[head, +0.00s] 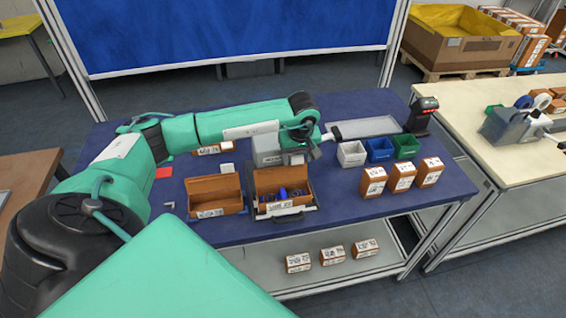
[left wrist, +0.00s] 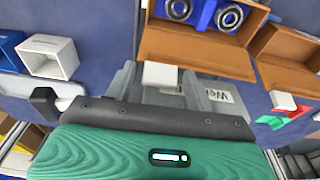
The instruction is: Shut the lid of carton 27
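An open carton (head: 282,184) with blue parts inside stands on the scale, its lid raised at the back. A second open carton (head: 215,195) stands to its left and looks empty. Their label numbers are too small to read, so I cannot tell which is 27. My left gripper (head: 298,157) is behind the filled carton, beside the scale's display. In the left wrist view its grey fingers (left wrist: 160,88) are apart, with a small white block between them in the picture. The filled carton (left wrist: 195,48) is just past the fingertips. Contact is unclear. My right gripper is out of view.
White, blue and green bins (head: 379,150) and several closed cartons (head: 401,177) stand right on the blue table. A scanner (head: 421,115) is at the back right corner. A white box (head: 228,168) and a red card (head: 164,172) lie left.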

